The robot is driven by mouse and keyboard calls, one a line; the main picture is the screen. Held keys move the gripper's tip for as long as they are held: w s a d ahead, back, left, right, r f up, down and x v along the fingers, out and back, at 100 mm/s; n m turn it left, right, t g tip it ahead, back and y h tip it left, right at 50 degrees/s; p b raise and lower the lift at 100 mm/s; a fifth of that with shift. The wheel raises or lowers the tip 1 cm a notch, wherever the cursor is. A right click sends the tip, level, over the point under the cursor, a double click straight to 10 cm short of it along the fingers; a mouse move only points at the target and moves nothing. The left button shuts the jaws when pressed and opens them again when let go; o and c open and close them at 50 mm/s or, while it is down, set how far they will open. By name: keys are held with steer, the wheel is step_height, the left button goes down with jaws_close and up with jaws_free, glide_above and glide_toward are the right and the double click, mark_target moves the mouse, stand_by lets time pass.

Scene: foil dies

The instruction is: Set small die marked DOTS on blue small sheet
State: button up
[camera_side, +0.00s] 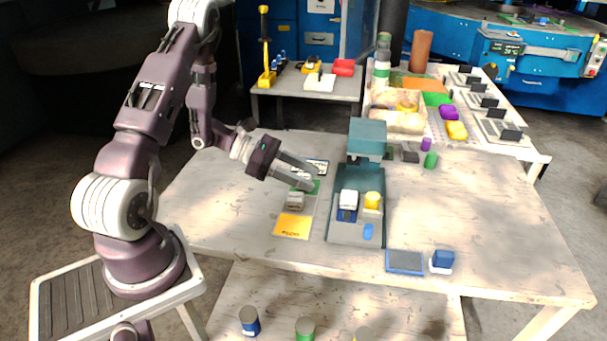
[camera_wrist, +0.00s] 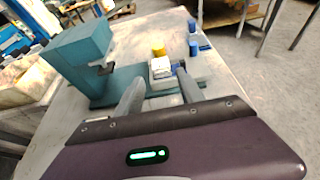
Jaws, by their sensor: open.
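My gripper (camera_side: 303,180) is open and empty, over the left part of the table beside the press. In the wrist view its two fingers (camera_wrist: 160,80) stand apart. A grey die (camera_side: 296,200) sits just below the fingers, between a green sheet (camera_side: 308,186) and an orange sheet (camera_side: 293,226). I cannot read the DOTS mark on any die.
The teal press (camera_side: 367,138) rises behind its bed, with a yellow knob-like piece (camera_side: 373,200) and a small blue piece (camera_side: 368,231) on it. A blue pad (camera_side: 405,262) and blue stamp-like piece (camera_side: 442,260) lie at the front edge. The table's right side is clear.

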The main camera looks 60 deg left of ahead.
steer(key=s+d+r+m+g+h, duration=0.1)
steer(key=s+d+r+m+g, duration=0.2)
steer(key=d+r+m, duration=0.3)
steer(key=s+d+r+m+g, duration=0.3)
steer(key=d+r+m, duration=0.2)
steer(key=d+r, duration=0.2)
steer(key=s+d+r+m+g+y, duration=0.3)
steer(key=s+d+m+y, duration=0.15)
steer(key=s+m, duration=0.4)
steer(key=s+a+r+m+t+y, duration=0.3)
steer(key=s+a+m+t+y, duration=0.1)
steer(key=s+m+t+y, duration=0.1)
steer(key=shift+s+a+r+m+y, duration=0.15)
steer(key=shift+s+r+m+y, duration=0.35)
steer(key=shift+s+m, duration=0.75)
steer(key=shift+f, duration=0.1)
